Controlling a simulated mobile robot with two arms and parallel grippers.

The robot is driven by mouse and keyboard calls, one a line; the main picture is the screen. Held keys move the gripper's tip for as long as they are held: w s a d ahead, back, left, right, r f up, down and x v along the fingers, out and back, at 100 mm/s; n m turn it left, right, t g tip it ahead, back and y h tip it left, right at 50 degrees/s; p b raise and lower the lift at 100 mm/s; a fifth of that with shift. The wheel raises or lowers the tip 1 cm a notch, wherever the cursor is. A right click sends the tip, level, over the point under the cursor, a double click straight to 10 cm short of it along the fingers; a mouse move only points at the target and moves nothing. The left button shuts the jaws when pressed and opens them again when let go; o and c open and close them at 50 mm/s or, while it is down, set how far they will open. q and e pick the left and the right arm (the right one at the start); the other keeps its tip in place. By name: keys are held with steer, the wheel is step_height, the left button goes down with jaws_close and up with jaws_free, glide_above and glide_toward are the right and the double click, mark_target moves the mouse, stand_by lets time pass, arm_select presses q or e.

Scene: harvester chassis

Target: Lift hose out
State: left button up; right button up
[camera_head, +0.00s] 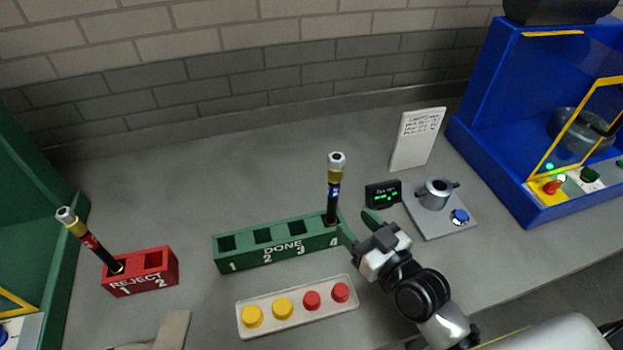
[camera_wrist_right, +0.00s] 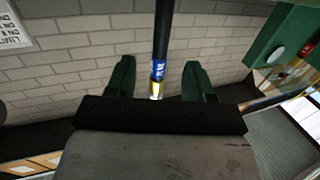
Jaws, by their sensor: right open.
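A black hose with a blue band and a metal end fitting (camera_head: 334,190) stands upright in slot 4 of the green DONE rack (camera_head: 222,258). Another hose with a red band (camera_head: 90,241) leans in slot 1 of the red REJECT rack (camera_head: 172,266). My right gripper (camera_head: 361,226) is open, just right of the DONE rack's slot 4 end, close to the blue-banded hose. In the right wrist view, the blue-banded hose (camera_wrist_right: 161,45) shows between the two spread green fingers, with a gap on each side.
A tray with yellow and red buttons (camera_head: 297,305) lies in front of the DONE rack. A small display (camera_head: 382,194), a metal fixture with a blue button (camera_head: 437,194) and a printed card (camera_head: 417,138) stand to the right. A blue machine (camera_head: 490,120) fills the far right.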

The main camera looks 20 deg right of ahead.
mark_target(336, 202)
steer(key=shift+w+r, duration=0.2)
steer(key=shift+w, duration=0.2)
steer(key=shift+w+a+r+p, duration=0.15)
steer(key=shift+w+r+p, duration=0.05)
steer(key=shift+p, duration=0.2)
steer(key=shift+p+x, duration=0.35)
steer(key=shift+x, duration=0.85)
steer(key=p+x, duration=0.2)
steer(key=x, duration=0.3)
steer(key=shift+a+r, duration=0.1)
steer(key=shift+a, duration=0.1)
steer(key=shift+w+a, duration=0.1)
steer(key=shift+w, duration=0.3)
steer(key=shift+c, duration=0.2)
steer(key=c, duration=0.5)
arm_select(q)
steer(key=s+r, duration=0.1)
steer(key=r, duration=0.1)
steer(key=s+r, duration=0.1)
steer(key=shift+s+d+r, duration=0.15)
steer(key=shift+s+r, duration=0.2)
arm_select(e)
jaws_close()
